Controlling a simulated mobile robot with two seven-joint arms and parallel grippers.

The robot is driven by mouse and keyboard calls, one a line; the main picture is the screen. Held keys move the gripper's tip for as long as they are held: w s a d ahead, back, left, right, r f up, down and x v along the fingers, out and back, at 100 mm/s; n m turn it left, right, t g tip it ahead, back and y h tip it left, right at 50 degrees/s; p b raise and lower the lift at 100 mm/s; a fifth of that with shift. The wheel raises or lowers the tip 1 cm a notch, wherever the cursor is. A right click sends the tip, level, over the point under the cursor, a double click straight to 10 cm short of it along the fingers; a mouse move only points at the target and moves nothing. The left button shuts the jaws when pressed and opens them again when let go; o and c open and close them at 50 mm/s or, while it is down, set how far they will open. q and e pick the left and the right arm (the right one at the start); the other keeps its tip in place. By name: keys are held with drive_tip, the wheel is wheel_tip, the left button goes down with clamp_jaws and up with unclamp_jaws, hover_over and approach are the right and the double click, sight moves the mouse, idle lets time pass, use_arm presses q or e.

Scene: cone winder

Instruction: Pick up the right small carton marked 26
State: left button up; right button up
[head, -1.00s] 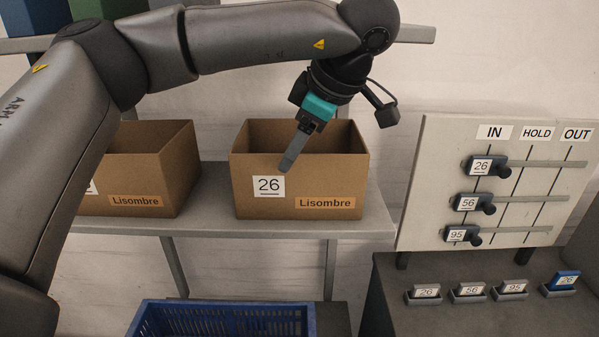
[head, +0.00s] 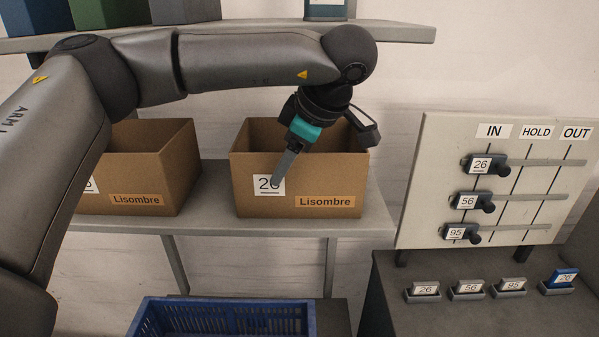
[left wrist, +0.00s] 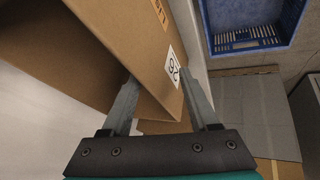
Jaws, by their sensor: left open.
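The right carton (head: 325,178) is open-topped brown cardboard on the shelf, with a white label (head: 262,187) marked 26, partly covered by my finger, and a "Lisombre" strip. My left gripper (head: 278,179) is at its front, pointing down, with a finger in front of the label. In the left wrist view my gripper (left wrist: 161,78) has its two fingers apart. The carton's labelled front wall (left wrist: 140,50) shows between them, one finger near the rim and one outside. I cannot tell whether either touches. My right gripper is not in view.
A similar left carton (head: 150,175) stands on the same shelf (head: 225,225), its label partly hidden by my arm. A blue crate (head: 222,303) is below. At right are a board (head: 435,190) with sliders and a cabinet (head: 450,315) with several small tags. An upper shelf (head: 400,32) runs behind.

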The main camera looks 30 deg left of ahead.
use_arm(q)
drive_tip(key=shift+c, duration=0.2)
clamp_jaws()
idle(0.4)
idle(0.9)
